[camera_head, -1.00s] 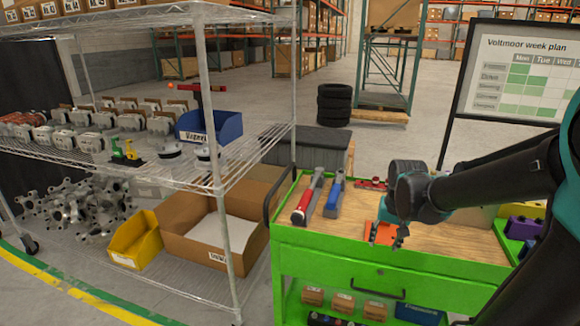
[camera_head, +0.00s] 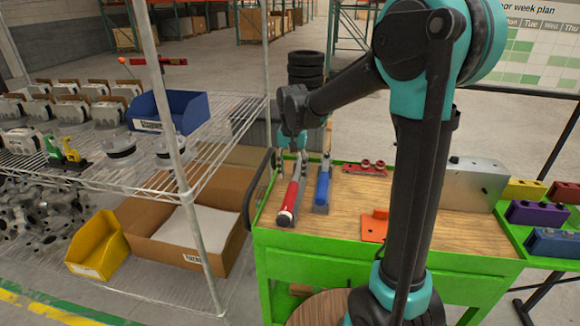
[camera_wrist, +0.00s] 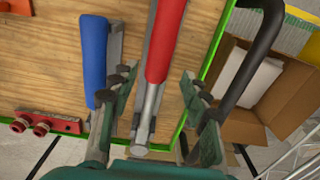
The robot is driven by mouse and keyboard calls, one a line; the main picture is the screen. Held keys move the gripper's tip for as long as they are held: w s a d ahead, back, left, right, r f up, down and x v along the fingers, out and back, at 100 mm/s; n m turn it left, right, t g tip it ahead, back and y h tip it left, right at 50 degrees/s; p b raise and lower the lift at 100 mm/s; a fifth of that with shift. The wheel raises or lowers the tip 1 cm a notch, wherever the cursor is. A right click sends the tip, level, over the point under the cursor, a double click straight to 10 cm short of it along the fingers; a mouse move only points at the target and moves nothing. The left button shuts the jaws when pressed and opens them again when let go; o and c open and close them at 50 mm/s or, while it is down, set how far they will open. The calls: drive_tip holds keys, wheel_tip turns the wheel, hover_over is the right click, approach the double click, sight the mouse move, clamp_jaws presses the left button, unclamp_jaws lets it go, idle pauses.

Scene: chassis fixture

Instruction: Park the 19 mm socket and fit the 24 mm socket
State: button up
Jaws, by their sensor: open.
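A red-handled tool (camera_head: 290,197) with a metal shaft lies on the wooden top of the green cart (camera_head: 330,240). A blue-handled tool (camera_head: 323,184) lies beside it on the right. My gripper (camera_head: 292,148) is over the far end of the red-handled tool. In the wrist view my open gripper (camera_wrist: 157,118) has the metal shaft of the red-handled tool (camera_wrist: 166,40) between its fingers, with gaps on both sides. A red rail (camera_head: 365,168) with small round pieces lies farther back; it also shows in the wrist view (camera_wrist: 45,122). Socket sizes are not readable.
An orange plate (camera_head: 375,228) lies on the cart top near my arm. A wire shelf (camera_head: 215,170) with a cardboard box (camera_head: 160,240) is to the left.

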sight(292, 186)
drive_tip(key=shift+f, duration=4)
drive_tip(key=shift+c, duration=0.6)
clamp_jaws()
drive_tip(key=shift+r, duration=3.55)
